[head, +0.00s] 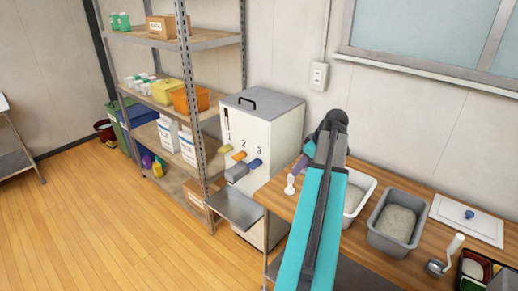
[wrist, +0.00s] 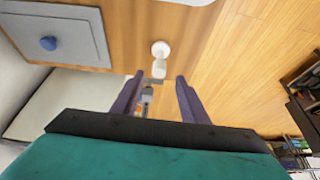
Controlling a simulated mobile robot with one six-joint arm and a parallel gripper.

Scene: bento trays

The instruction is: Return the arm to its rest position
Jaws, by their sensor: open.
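My gripper (head: 298,168) is over the left part of the wooden counter, at the end of my teal arm, which reaches across the head view. In the wrist view its two purple fingers (wrist: 159,76) are apart with nothing held between them. A small white object with a rounded end (head: 290,184) is on the counter just below the gripper in the head view. A similar white object (wrist: 160,50) shows beyond the fingertips in the wrist view. My arm hides part of the counter and part of a rice bin.
A white dispenser (head: 272,125) with numbered levers stands left of the arm. Right are a white rice bin (head: 367,182), a grey rice bin (head: 377,238), a lid with blue knob (head: 487,230), a white-handled scoop (head: 453,247) and a dark bento tray (head: 464,262).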

